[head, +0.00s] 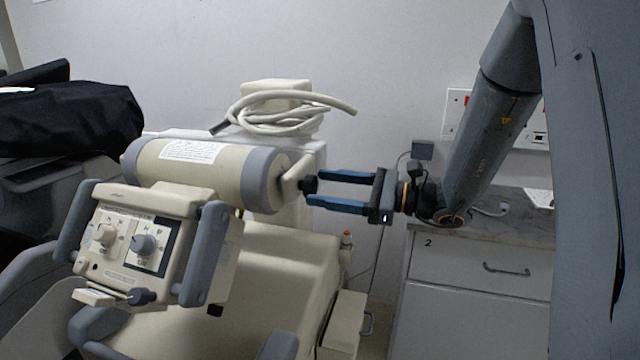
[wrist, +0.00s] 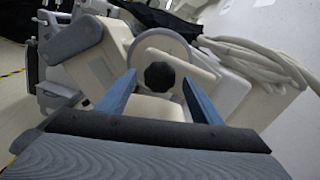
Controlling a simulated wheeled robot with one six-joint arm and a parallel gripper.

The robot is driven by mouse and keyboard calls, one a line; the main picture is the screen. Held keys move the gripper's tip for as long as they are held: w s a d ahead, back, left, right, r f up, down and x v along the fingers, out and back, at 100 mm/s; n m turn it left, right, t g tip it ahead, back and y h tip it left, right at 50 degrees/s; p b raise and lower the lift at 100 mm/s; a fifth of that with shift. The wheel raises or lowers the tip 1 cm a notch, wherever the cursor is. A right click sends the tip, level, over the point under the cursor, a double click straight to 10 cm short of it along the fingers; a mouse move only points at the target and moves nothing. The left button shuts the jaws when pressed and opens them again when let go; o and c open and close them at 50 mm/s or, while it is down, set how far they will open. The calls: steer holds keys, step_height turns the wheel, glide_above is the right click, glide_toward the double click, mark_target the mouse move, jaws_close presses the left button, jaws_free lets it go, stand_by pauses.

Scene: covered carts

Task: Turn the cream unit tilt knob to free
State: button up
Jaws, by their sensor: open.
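The cream unit (head: 330,250) has a thick cream cylinder (head: 215,170) with grey end bands. A small black knob (head: 308,185) sticks out from the cylinder's right end, beside a cream bracket; I take it as the tilt knob. In the wrist view the knob (wrist: 159,75) is dark and faceted, centred between my fingers. My gripper (head: 316,188) is open, its blue fingers pointing left at the knob, one above and one below it in the head view. The tips are at or just short of the knob; I cannot tell whether they touch. No setting marks are readable on it.
A control panel (head: 130,240) with other knobs and grey handles hangs at front left. A coiled pale hose (head: 285,115) lies on top of the unit. A drawer cabinet (head: 480,270) stands at right. A black-covered cart (head: 70,120) is at far left.

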steer(key=shift+x, duration=0.85)
steer(key=c, duration=1.1)
